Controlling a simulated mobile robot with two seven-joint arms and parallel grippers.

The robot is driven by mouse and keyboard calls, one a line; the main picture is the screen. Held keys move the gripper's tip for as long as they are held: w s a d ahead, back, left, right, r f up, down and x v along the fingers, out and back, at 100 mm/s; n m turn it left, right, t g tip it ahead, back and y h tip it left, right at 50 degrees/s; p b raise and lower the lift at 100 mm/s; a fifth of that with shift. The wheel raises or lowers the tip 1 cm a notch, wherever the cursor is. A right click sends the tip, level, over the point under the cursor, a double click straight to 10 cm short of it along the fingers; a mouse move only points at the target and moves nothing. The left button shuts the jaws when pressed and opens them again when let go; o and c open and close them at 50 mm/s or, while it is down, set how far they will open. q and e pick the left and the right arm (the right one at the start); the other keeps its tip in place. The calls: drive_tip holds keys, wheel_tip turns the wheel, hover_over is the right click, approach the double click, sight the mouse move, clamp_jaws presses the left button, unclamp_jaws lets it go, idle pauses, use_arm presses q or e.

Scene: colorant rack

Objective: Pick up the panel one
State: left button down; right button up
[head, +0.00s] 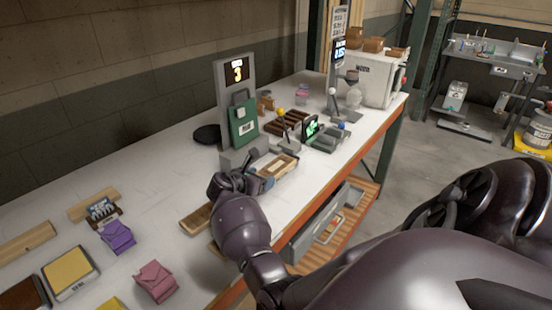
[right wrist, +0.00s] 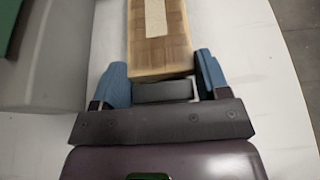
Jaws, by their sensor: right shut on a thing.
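A wooden panel with a pale inlaid strip (head: 280,166) lies near the front edge of the white bench. I cannot read a number on it. In the right wrist view the panel (right wrist: 158,55) extends forward, with its near end between the two blue fingers. My right gripper (head: 262,181) is shut on this near end; it also shows in the right wrist view (right wrist: 161,66). A dark grey bar (right wrist: 163,92) sits between the fingers behind the panel's end. My left gripper is not in view.
A grey stand with a "3" display (head: 222,95) and a green clipboard (head: 243,122) rises beside the gripper. Another wooden piece (head: 196,221) lies left of my wrist. Purple (head: 118,237) and pink (head: 155,282) pouches lie front left. The bench's middle left is clear.

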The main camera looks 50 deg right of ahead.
wheel_tip(320, 180, up, 20)
drive_tip(key=p, duration=0.2)
idle(0.4)
